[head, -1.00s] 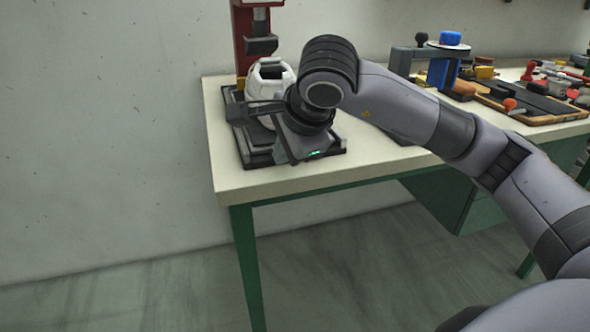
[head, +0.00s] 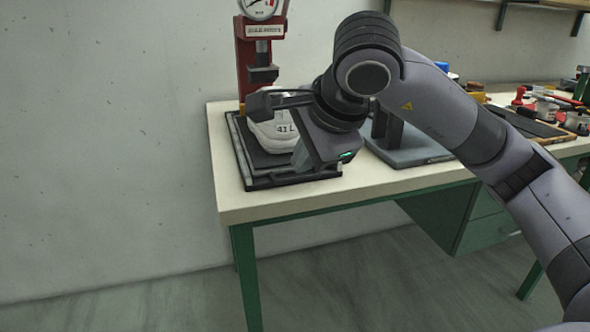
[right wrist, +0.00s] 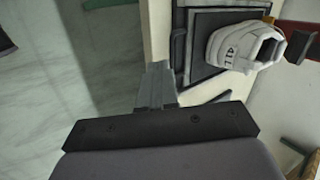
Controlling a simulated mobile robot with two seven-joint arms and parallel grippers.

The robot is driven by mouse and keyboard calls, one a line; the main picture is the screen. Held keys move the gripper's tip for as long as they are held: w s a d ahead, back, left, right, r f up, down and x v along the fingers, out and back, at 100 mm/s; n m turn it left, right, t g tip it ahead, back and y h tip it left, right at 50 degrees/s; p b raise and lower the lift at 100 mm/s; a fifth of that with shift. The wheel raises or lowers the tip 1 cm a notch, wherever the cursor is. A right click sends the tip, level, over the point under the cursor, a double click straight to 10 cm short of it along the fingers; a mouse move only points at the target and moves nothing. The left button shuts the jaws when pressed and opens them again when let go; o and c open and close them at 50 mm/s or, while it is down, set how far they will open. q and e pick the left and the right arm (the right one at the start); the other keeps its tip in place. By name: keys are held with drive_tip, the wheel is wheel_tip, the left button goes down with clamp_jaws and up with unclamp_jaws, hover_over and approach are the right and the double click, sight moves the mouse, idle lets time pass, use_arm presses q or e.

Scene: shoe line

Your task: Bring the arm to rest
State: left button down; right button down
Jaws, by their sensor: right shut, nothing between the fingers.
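My right gripper (head: 312,155) is at the front of the press stand, seen above the bench in the head view. In the right wrist view its fingers (right wrist: 158,86) are together with nothing between them. A white shoe (head: 275,137) marked "41 L" sits on the dark base of the red press (head: 250,75), partly hidden by my right wrist. The shoe shows whole in the right wrist view (right wrist: 240,45), apart from the fingers. My left gripper is not in view.
The pale bench top (head: 225,185) has green legs. A grey fixture (head: 410,150) stands right of the press, partly behind my arm, with tools and a tray (head: 540,127) farther right. The floor (head: 340,285) in front is clear.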

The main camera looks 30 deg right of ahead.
drive_tip(key=shift+v, duration=1.85)
drive_tip(key=shift+a, duration=0.1)
